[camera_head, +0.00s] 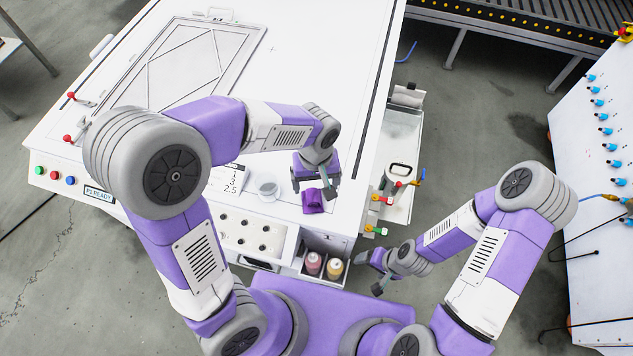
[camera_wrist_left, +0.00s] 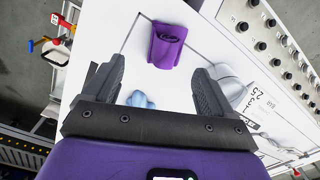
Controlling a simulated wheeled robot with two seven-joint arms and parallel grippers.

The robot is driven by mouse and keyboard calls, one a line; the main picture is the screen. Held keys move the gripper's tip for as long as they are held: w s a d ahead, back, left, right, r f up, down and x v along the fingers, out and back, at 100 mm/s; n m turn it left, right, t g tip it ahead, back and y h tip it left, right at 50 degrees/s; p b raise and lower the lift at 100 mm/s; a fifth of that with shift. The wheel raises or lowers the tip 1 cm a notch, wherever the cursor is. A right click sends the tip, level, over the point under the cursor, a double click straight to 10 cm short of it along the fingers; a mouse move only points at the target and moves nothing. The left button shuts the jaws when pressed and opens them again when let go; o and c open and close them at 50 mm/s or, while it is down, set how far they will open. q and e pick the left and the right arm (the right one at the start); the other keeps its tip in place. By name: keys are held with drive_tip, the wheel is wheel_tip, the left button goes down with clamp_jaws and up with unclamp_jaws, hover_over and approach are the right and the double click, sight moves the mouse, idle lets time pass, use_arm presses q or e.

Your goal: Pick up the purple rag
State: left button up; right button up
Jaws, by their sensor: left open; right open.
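The purple rag (camera_head: 313,201) lies crumpled on the white machine top near its front right corner. In the left wrist view the rag (camera_wrist_left: 167,45) sits ahead of the fingertips, slightly right of centre between them. My left gripper (camera_head: 315,185) is open and empty, above and just behind the rag in the head view. Its two dark fingers also show in the left wrist view (camera_wrist_left: 155,80), with nothing between them except a pale blue object farther down. My right gripper (camera_head: 369,274) is off the machine's front right side, low and away from the rag, and holds nothing visible.
A knob panel (camera_head: 252,234) and two bottles (camera_head: 323,265) are at the machine's front. Red and green valves (camera_head: 381,199) stick out at its right side.

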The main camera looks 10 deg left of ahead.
sight(313, 197)
use_arm(q)
drive_tip(key=f, duration=0.2)
drive_tip(key=f+b, duration=0.1)
drive_tip(key=f, duration=0.1)
drive_tip(key=s+f+b, duration=0.1)
drive_tip(key=f, duration=0.2)
drive_tip(key=shift+s+a, duration=0.1)
drive_tip(key=shift+a, duration=0.2)
drive_tip(key=shift+c, duration=0.3)
drive_tip(key=c, duration=1.2)
